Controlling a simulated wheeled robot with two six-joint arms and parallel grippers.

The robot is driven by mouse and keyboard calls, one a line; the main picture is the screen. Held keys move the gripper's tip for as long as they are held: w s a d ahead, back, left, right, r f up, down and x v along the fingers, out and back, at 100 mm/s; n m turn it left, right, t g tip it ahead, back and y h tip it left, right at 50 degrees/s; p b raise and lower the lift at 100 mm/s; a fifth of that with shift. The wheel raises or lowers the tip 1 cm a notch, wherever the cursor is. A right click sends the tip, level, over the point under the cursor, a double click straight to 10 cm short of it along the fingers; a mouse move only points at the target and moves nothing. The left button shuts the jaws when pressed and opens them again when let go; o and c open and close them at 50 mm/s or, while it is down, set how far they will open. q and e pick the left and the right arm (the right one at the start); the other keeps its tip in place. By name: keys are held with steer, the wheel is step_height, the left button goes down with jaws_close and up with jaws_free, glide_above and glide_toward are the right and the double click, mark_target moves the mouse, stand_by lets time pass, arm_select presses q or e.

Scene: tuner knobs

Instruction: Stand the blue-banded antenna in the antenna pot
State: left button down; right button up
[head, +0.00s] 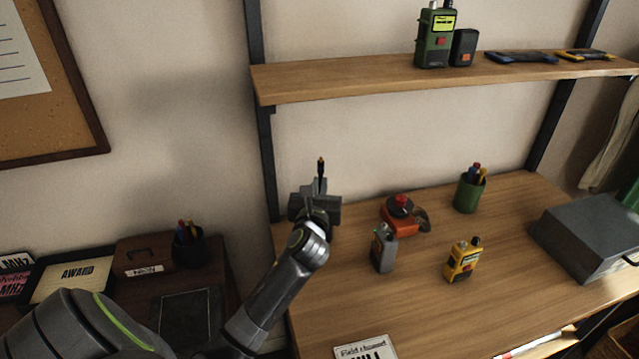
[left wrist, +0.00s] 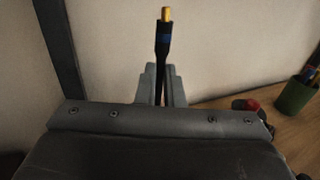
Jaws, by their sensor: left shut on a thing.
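My left gripper (head: 319,192) is shut on a slim black antenna, held above the back left part of the desk. In the left wrist view the antenna (left wrist: 163,45) stands upright between the fingers (left wrist: 160,85), with a blue band below a gold tip. Its lower end is hidden by the gripper. A green pot (head: 467,195) stands at the back of the desk, right of the gripper, with several coloured-topped sticks in it; it also shows in the left wrist view (left wrist: 294,97). A dark pot (head: 188,250) with similar sticks stands on the lower left surface. I cannot tell which is the antenna pot.
On the desk (head: 340,310) are a red device (head: 400,218), a grey radio (head: 384,252), a yellow radio (head: 462,262) and a large grey box (head: 592,240). A shelf (head: 350,82) with a green radio (head: 435,40) hangs above.

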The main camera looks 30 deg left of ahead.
arm_select(q)
steer(key=shift+f, duration=0.3)
arm_select(e)
steer(key=shift+f, duration=0.2)
arm_select(q)
steer(key=c, duration=1.5)
jaws_free()
arm_select(e)
steer(key=shift+a, duration=0.1)
steer(key=shift+s+a+r, duration=0.1)
steer(key=shift+r, duration=0.05)
